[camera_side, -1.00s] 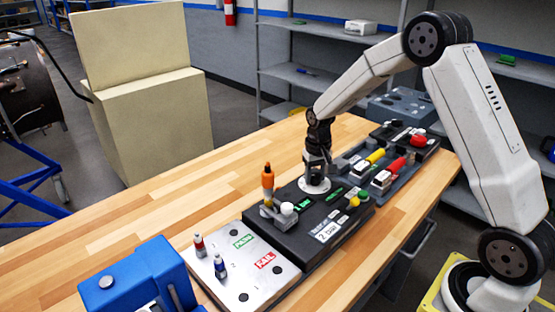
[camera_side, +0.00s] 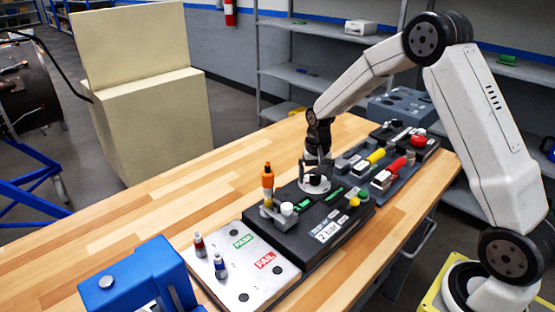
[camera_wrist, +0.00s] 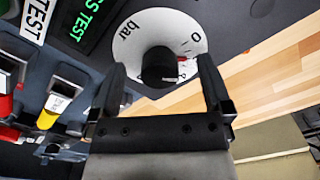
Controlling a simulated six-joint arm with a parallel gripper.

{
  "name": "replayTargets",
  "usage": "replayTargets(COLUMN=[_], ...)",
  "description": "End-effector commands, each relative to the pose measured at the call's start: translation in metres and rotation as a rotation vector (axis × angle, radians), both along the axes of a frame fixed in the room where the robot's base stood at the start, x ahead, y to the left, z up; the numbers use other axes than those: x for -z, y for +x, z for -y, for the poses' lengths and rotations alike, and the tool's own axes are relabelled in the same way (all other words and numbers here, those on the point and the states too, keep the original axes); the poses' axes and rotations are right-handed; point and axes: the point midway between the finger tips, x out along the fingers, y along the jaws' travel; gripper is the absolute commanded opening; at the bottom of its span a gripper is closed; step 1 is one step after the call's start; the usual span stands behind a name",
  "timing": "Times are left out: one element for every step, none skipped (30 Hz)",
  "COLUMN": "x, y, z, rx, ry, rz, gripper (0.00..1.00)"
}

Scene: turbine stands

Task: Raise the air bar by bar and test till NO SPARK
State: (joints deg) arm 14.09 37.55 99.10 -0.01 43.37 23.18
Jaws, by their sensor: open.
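The round white dial with its black knob (camera_wrist: 159,67) lies just beyond my fingertips in the wrist view; "bar" and "0" show on its face, with a small red mark beside the knob. The dial (camera_side: 314,186) also shows in the side view, on the black test box (camera_side: 340,236). My gripper (camera_side: 318,165) is open over the knob, fingers on either side and apart from it. An orange-topped plug (camera_side: 268,176) stands upright on the box.
A metal plate (camera_side: 238,284) with PASS and FAIL marks holds a red-topped plug (camera_side: 199,245) and a blue-topped plug (camera_side: 220,266). A blue device (camera_side: 140,280) stands at the front left. The table's left side is clear.

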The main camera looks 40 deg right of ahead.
Motion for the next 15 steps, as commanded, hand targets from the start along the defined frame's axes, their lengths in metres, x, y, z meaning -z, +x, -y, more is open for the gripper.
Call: replayTargets(x=[-0.001, -0.002, -0.004, -0.005, -0.006, -0.009, -0.01, -0.012, -0.014, -0.016, -0.017, -0.02, -0.022, -0.023, -0.025], y=[0.0, 0.0, 0.0, 0.0, 0.0, 0.001, 0.001, 0.001, 0.001, 0.0, 0.0, 0.0, 0.0, 0.0, 0.0], z=[0.0, 0.0, 0.0, 0.0, 0.0, 0.0, 0.0, 0.0, 0.0, 0.0, 0.0, 0.0, 0.0, 0.0, 0.0], rx=[0.0, 0.0, 0.0, 0.0, 0.0, 0.0, 0.0, 0.0, 0.0, 0.0, 0.0, 0.0, 0.0, 0.0, 0.0], ry=[-0.001, -0.001, -0.001, 0.0, 0.0, 0.0, 0.0, 0.0, 0.0, 0.0, 0.0, 0.0, 0.0, 0.0, 0.0], rz=[0.001, 0.001, 0.001, 0.001, 0.001, 0.002, 0.002, 0.002, 0.002, 0.002, 0.001, 0.001, 0.002, 0.002, 0.002], gripper=[1.0, 1.0, 1.0, 1.0, 1.0, 1.0, 1.0, 1.0, 1.0, 1.0, 1.0, 1.0, 1.0, 1.0, 1.0])
